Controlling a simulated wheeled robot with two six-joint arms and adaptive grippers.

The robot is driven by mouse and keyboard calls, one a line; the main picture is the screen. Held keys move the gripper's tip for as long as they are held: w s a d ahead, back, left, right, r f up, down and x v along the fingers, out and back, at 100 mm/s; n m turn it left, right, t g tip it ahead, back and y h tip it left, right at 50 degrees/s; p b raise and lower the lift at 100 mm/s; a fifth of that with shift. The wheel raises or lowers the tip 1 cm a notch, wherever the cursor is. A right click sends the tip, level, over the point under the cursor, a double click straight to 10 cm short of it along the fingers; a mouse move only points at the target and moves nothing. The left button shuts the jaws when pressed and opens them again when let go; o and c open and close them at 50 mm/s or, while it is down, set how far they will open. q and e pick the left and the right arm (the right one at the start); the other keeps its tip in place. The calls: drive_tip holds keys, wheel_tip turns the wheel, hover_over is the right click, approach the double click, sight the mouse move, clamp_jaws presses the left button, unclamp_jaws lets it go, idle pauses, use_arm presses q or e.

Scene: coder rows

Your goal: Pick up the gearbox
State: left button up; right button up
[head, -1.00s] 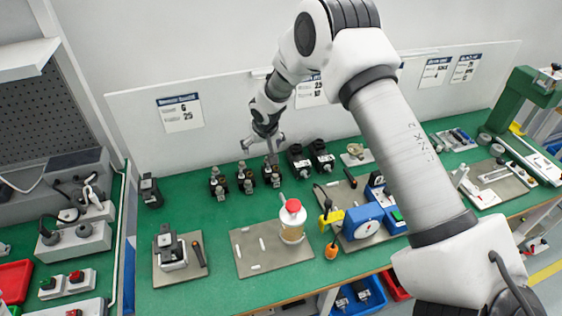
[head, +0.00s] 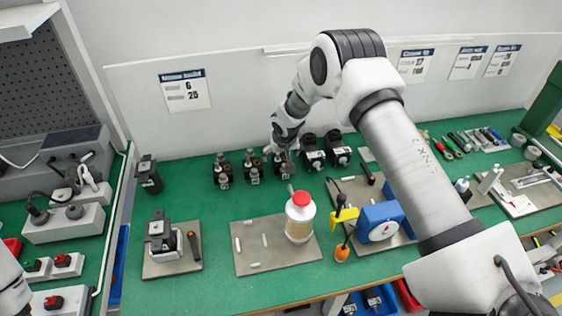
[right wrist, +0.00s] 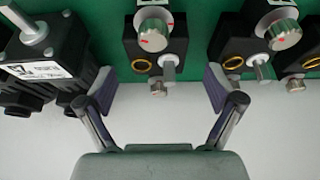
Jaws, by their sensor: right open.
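A row of black units stands at the back of the green bench. Which one is the gearbox I cannot tell for certain. The nearest to my right gripper (head: 282,158) is a black unit with a silver knob, grey shaft and brass port (right wrist: 152,45). In the right wrist view my right gripper (right wrist: 160,90) is open, with one finger to each side of this unit's shaft end and no clear contact. Beside it is a black unit with a white label and silver shaft (right wrist: 38,55), also in the head view (head: 311,152). My left gripper is out of view.
Similar knobbed units (head: 222,172) stand close beside, and another black labelled unit (head: 338,150) at the right of the row. A wall panel (head: 240,110) rises close behind. A red-capped bottle (head: 299,222) stands on a grey mat in front; green bench surface between is clear.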

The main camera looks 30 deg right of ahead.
sight(281, 158)
drive_tip(key=x, duration=0.3)
drive_tip(key=shift+w+d+f, duration=0.15)
drive_tip(key=shift+d+f, duration=0.05)
drive_tip(key=shift+a+r, duration=0.1)
drive_tip(key=shift+c, duration=1)
drive_tip(key=c, duration=1.1)
drive_tip(key=shift+r, duration=0.15)
